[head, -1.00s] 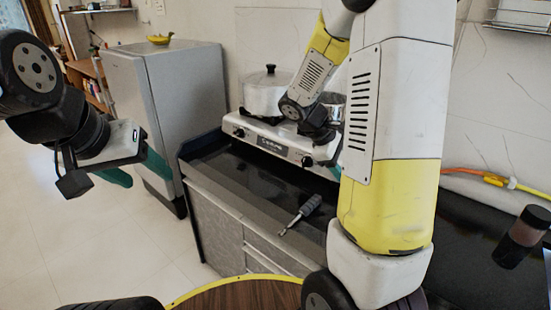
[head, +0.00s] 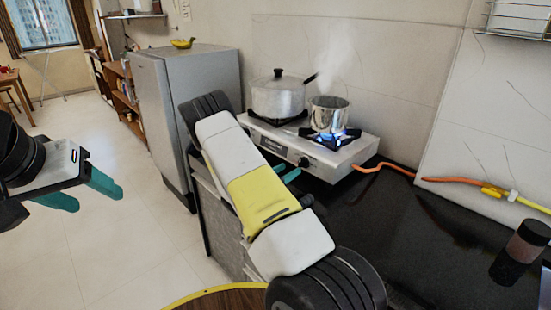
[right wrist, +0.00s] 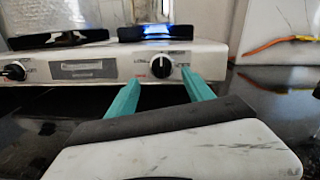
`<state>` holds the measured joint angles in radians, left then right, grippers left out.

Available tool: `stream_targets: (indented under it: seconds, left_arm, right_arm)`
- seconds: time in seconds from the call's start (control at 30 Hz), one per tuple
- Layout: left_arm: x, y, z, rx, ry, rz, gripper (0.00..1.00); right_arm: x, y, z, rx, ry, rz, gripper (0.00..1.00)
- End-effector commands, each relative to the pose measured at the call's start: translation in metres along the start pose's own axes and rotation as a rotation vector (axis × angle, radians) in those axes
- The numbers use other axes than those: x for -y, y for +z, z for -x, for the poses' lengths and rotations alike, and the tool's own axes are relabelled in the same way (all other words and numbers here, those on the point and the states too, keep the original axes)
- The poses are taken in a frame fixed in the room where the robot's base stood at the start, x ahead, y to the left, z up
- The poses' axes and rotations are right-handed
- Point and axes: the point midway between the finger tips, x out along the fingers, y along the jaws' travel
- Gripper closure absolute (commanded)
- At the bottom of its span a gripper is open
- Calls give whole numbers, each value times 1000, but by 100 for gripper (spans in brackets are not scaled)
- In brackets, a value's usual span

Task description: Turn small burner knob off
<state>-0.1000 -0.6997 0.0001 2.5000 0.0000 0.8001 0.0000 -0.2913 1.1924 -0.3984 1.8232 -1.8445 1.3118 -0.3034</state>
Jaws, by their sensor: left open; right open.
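The small burner knob (right wrist: 161,67) is black with a pale mark, on the stove's front panel in the right wrist view; it also shows in the head view (head: 304,162). My right gripper (right wrist: 160,77) is open. Its two teal fingertips lie left and right of the knob in that picture; I cannot tell whether they reach around it. In the head view one teal finger shows just left of the knob. A blue flame (head: 352,133) burns on the small burner under a steel pot (head: 328,115). My left gripper (head: 97,197) is open and empty, far left over the floor.
A lidded pot (head: 277,97) stands on the large burner, whose knob (right wrist: 14,71) is at the panel's left. An orange hose (head: 395,168) runs right from the stove. A dark-capped jar (head: 520,252) stands on the black counter at right. A fridge (head: 190,105) stands left.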

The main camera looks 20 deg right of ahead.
Motion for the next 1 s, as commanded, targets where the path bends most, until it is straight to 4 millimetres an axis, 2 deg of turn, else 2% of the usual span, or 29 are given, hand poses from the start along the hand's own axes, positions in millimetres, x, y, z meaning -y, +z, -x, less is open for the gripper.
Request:
stream_targets:
  seconds: [0.2, 0.33, 0.5, 0.73, 0.77, 1.0]
  left_arm:
    - [0, 0, 0, 0, 0, 0, 40]
    - [0, 0, 0, 0, 0, 0, 40]
    - [0, 0, 0, 0, 0, 0, 40]
    - [0, 0, 0, 0, 0, 0, 40]
    - [0, 0, 0, 0, 0, 0, 40]
    - [0, 0, 0, 0, 0, 0, 40]
  right_arm:
    - [4, 0, -38, -3, -5, -4, 40]
    - [4, 0, -54, -2, -5, -3, 40]
    - [3, 0, -64, -3, -3, -3, 40]
    - [3, 0, -66, -3, -3, -3, 40]
    - [3, 0, -66, -3, -3, -3, 42]
    - [4, 0, -65, -3, -4, -3, 89]
